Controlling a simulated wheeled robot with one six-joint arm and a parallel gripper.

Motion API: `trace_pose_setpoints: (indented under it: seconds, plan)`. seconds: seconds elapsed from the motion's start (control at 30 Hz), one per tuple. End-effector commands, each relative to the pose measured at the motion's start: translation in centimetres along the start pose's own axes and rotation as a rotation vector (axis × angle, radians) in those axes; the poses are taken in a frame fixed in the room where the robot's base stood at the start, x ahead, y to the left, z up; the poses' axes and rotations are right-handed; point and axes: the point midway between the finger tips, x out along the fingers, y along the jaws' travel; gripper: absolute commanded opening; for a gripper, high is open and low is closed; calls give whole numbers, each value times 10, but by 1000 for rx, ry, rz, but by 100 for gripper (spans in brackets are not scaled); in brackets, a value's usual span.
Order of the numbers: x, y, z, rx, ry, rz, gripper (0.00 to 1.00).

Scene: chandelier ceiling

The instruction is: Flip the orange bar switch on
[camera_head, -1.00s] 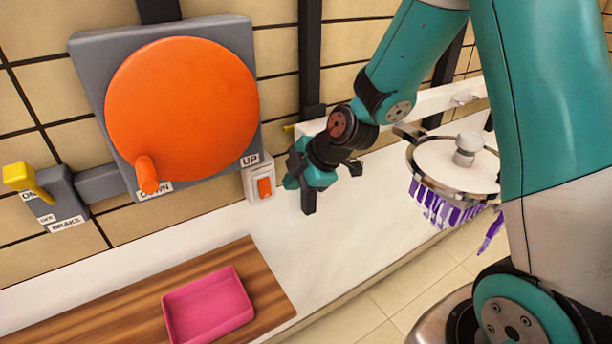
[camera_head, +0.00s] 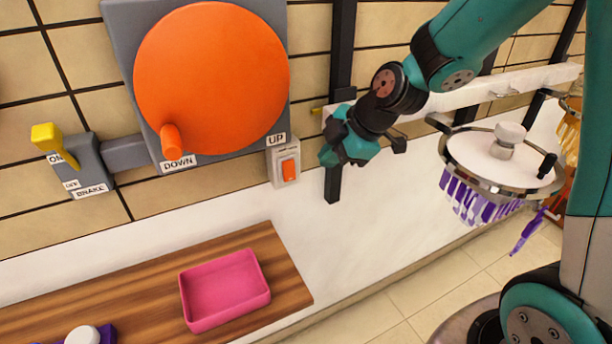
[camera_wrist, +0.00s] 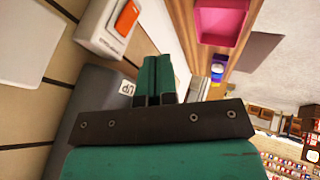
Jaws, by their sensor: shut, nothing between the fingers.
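The orange bar switch (camera_head: 289,170) is a small orange rocker in a white housing (camera_head: 279,150) on the wall, at the lower right of the big dial. It also shows in the wrist view (camera_wrist: 127,17), at the top left. Which way the rocker is set I cannot tell. My gripper (camera_head: 332,150) is to the right of the switch and slightly higher in the head view, apart from it. Its teal fingers (camera_wrist: 157,68) are together and empty in the wrist view, with the switch up and left of their tips.
A big orange dial (camera_head: 212,75) with a handle is left of the switch. A yellow brake lever (camera_head: 47,137) is further left. A pink tray (camera_head: 223,290) lies on a wooden board (camera_head: 130,280) below. A round metal-rimmed rack (camera_head: 480,160) with purple pieces hangs at right.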

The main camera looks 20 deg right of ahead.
Motion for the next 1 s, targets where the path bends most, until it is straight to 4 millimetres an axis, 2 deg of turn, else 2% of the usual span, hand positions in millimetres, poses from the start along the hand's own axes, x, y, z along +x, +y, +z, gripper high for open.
trace_pose_setpoints:
  seconds: [0.33, 0.47, 0.57, 0.97, 1.0]
  plan:
    - [1, 0, 0, 2, -2, -7, 0]
    - [9, 0, -1, 2, -2, -10, 0]
    - [23, -1, -1, 2, -1, -12, 0]
    - [104, -1, -1, 2, -2, -11, 0]
    - [104, 9, -1, 2, -2, -6, 0]
